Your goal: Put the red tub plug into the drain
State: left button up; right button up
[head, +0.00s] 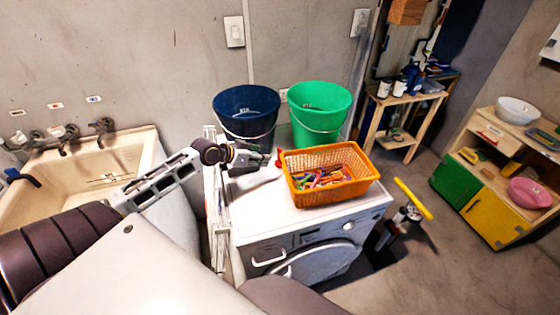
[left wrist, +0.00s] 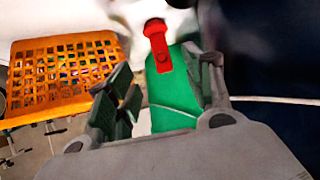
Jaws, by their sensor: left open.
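The red tub plug (head: 279,159) lies on top of the white washing machine, left of the orange basket. In the left wrist view the red plug (left wrist: 157,48) shows just beyond the fingers, roughly in line with the gap between them. My left gripper (head: 262,159) is open and empty, close to the plug on its left side; its two fingers (left wrist: 160,88) stand apart in the left wrist view. I cannot tell whether they touch the plug. The sink basin (head: 135,148) is at the far left. I cannot make out its drain. My right gripper is not in view.
The orange basket (head: 300,188) with clothespins stands right of the plug. A dark blue bucket (head: 243,105) and a green bucket (head: 320,112) stand behind. A white folded rack (head: 218,235) stands between sink and washing machine. The front left of the machine's top is clear.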

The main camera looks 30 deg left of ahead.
aim_at(279, 156)
pick_arm(q)
jog(key=shift+x, duration=3.25)
jog(key=shift+w+d, duration=0.1)
jog(key=shift+w, duration=0.1)
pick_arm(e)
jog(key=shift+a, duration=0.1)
pick_arm(q)
jog(key=shift+w+f, duration=0.1)
jog(key=shift+r+p+x, duration=0.2)
jog(key=shift+p+x, duration=0.15)
jog(key=shift+x, duration=2.25)
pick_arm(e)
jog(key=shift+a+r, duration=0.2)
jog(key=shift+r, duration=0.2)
